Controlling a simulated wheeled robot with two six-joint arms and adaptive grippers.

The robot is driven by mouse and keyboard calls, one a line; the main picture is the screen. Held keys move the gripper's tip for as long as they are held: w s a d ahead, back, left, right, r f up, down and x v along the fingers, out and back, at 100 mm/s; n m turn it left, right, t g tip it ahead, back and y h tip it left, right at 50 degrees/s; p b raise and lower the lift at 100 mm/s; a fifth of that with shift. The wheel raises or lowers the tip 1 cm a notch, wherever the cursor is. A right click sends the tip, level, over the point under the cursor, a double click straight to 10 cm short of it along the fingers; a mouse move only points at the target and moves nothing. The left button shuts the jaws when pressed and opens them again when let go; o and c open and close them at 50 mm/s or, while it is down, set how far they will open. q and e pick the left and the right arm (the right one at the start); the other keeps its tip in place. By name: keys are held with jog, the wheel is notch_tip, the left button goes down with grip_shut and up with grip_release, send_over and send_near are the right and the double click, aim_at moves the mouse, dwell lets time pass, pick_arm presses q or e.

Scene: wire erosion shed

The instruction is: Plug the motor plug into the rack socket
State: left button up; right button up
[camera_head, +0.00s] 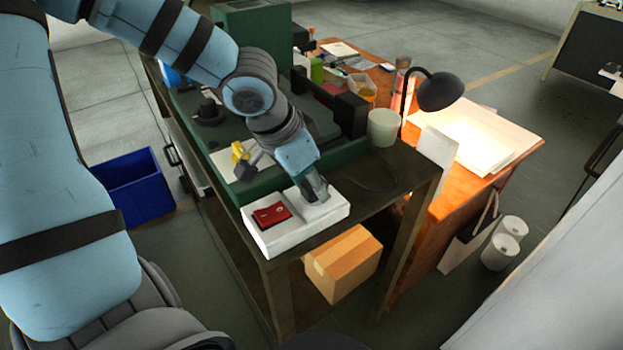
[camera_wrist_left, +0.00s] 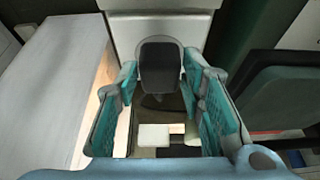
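My left gripper (camera_head: 317,190) points down at the right part of a white box with a red switch (camera_head: 271,214), on the front corner of the bench. In the left wrist view its two teal-padded fingers (camera_wrist_left: 160,75) stand apart. A dark grey rounded block (camera_wrist_left: 160,62), which looks like the plug, sits between or just beyond the fingertips, against a pale grey box (camera_wrist_left: 158,25). I cannot tell whether the pads touch it. In the head view the gripper hides this block. No socket opening can be made out. My right gripper is out of view.
The dark bench (camera_head: 400,170) holds a green machine (camera_head: 255,187), a yellow part (camera_head: 240,152) and a pale cup (camera_head: 383,127). A black lamp (camera_head: 440,91) lights a wooden desk behind. A carton (camera_head: 343,265) stands below; a blue bin (camera_head: 137,188) stands left.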

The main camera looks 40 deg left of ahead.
pick_arm(q)
jog(key=shift+o, duration=1.1)
jog(key=shift+r, duration=0.2)
jog(key=v, duration=1.1)
jog(key=shift+r, duration=0.35)
jog(key=shift+s, duration=0.15)
